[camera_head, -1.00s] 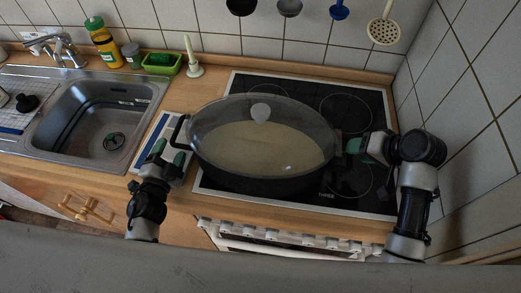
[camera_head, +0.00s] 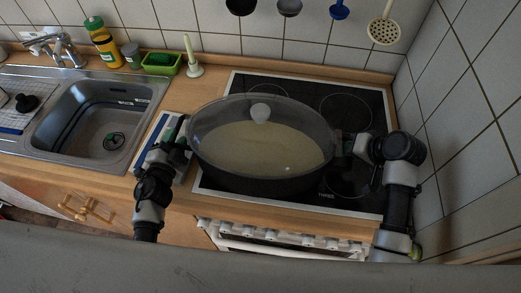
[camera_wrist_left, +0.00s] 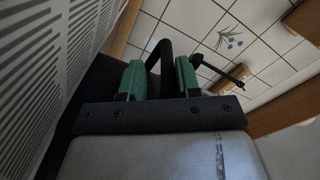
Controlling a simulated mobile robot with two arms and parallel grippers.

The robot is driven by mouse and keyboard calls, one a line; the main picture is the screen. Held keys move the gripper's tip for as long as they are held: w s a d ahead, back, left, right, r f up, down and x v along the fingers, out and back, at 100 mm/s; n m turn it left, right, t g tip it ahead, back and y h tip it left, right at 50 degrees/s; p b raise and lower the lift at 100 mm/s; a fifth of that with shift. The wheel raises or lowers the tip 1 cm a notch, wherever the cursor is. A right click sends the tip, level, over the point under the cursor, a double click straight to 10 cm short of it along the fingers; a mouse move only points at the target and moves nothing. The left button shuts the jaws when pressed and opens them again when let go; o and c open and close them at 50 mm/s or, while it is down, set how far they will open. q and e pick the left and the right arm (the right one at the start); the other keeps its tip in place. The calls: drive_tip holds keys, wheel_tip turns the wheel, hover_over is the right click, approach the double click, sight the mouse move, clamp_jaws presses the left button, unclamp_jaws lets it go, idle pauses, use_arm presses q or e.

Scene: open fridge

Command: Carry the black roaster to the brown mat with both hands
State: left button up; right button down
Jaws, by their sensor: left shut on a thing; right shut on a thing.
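The black roaster (camera_head: 262,184), an oval pan with a glass lid and pale contents, sits over the stove's left and middle part. My left gripper (camera_head: 180,136) is at its left handle. In the left wrist view, the green finger pads of this gripper (camera_wrist_left: 158,76) are on both sides of the black handle (camera_wrist_left: 160,50), shut on it. My right gripper (camera_head: 350,146) is shut on the right handle, which is mostly hidden by the gripper. I cannot make out a brown mat.
The black stove (camera_head: 345,187) lies under the roaster. A sink (camera_head: 100,125) is at the left. A blue-and-white flat object (camera_head: 147,142) lies beside the roaster's left end. Bottles and a green tray (camera_head: 162,68) stand at the back. A tiled wall (camera_head: 460,150) bounds the right.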

use_arm(q)
clamp_jaws()
use_arm(e)
drive_tip(key=shift+d, duration=0.1)
idle(0.9)
